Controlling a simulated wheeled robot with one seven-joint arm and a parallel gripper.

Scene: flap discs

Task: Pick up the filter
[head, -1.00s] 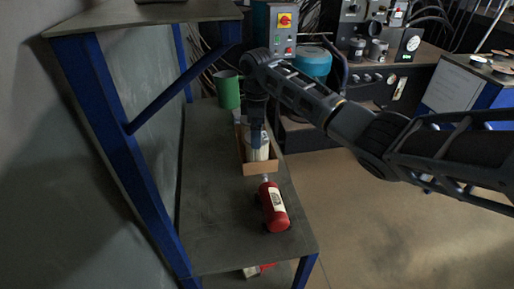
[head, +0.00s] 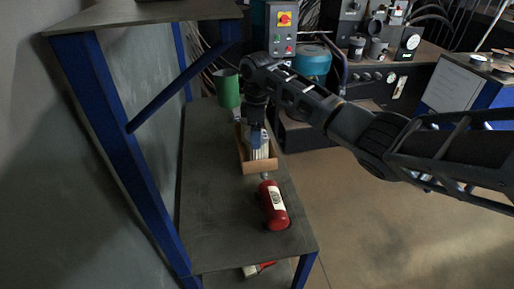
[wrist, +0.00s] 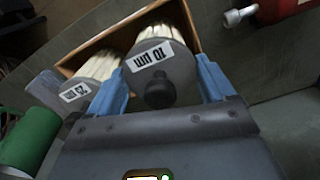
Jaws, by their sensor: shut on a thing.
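A filter labelled 10 µm (wrist: 158,62), pale and pleated with a grey end cap and dark knob, is in the wrist view. My gripper (wrist: 165,75) has its blue fingers on either side of the cap and is shut on it. A second filter (wrist: 88,88) with a similar label lies to its left. Both are at an open brown box (wrist: 196,30). In the head view, my gripper (head: 257,138) points down over the box (head: 262,167). It partly hides the pale filters there. I cannot tell if the held filter is clear of the box floor.
The box stands on a grey shelf (head: 212,215). A red cylinder (head: 273,205) lies in front of it, and a green cup (head: 228,90) stands behind. Blue shelf posts (head: 115,140) and an upper shelf (head: 140,12) are at the left. The shelf's left part is bare.

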